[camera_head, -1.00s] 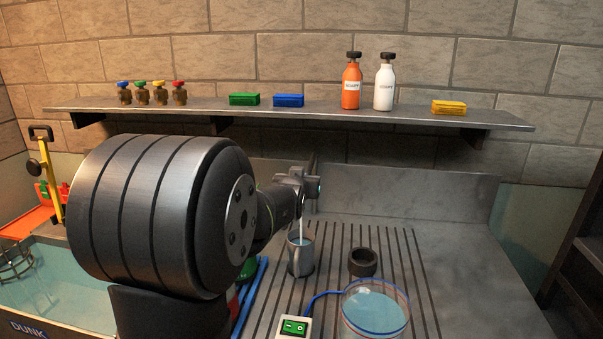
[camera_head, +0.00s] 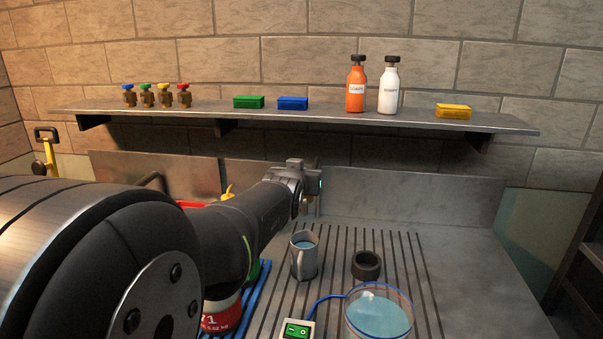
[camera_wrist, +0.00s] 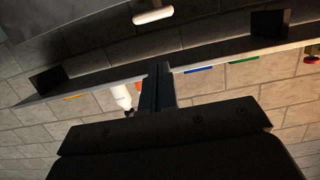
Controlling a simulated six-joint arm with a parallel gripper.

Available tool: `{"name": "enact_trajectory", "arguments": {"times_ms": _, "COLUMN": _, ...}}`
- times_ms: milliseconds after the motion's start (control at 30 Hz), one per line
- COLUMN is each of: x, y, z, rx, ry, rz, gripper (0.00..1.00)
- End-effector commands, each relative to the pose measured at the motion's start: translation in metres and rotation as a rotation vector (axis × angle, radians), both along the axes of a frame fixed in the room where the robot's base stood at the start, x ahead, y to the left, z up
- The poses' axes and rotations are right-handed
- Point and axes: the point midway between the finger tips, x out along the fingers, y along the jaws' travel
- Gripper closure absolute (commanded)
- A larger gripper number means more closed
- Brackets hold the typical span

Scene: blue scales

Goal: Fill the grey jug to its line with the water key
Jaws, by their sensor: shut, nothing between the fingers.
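The grey jug (camera_head: 306,262) stands upright on the ribbed worktop, with bluish water showing inside its rim. I cannot make out its line. My gripper (camera_head: 309,190) is shut and empty, above and just behind the jug, near a spout area it mostly hides. The wrist view shows its fingers (camera_wrist: 156,88) closed together. Several brass taps with coloured handles stand on the shelf; the blue-handled one (camera_head: 129,95) is at the left end. I cannot tell which thing is the water key.
A dark ring (camera_head: 367,264) and a clear bowl of water (camera_head: 379,314) stand right of the jug. A green switch box (camera_head: 297,330) with a blue cable is in front. The shelf (camera_head: 330,119) holds sponges and soap bottles. The right worktop is clear.

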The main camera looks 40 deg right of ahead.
Motion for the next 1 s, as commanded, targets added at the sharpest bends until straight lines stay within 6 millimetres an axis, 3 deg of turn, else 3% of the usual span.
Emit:
{"name": "enact_trajectory", "arguments": {"times_ms": 300, "x": -0.017, "y": 0.018, "z": 0.007, "rx": -0.001, "ry": -0.001, "rz": 0.000, "gripper": 1.00}}
{"name": "enact_trajectory", "arguments": {"times_ms": 1000, "x": -0.019, "y": 0.020, "z": 0.007, "rx": 0.000, "ry": 0.001, "rz": 0.002, "gripper": 1.00}}
